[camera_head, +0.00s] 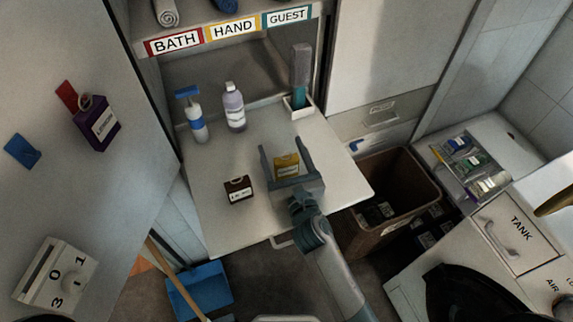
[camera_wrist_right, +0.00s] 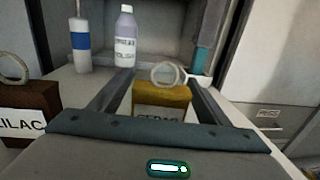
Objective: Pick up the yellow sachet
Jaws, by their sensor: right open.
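The yellow sachet (camera_head: 286,163) is a small boxy packet on the white shelf top (camera_head: 232,222). In the right wrist view the yellow sachet (camera_wrist_right: 161,97) shows a ring on top and a partly hidden label. My right gripper (camera_head: 286,146) is open, with one finger on each side of the sachet. In the right wrist view the right gripper's fingers (camera_wrist_right: 152,88) reach forward past it, and its palm hides the sachet's lower front. I cannot tell whether the fingers touch it. My left gripper is not in view.
A dark brown sachet (camera_head: 238,189) stands left of the gripper. A blue-banded pump bottle (camera_head: 195,117), a lilac bottle (camera_head: 234,107) and a brush in a holder (camera_head: 299,88) stand at the back. A brown bin (camera_head: 400,180) is to the right. The front left of the top is clear.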

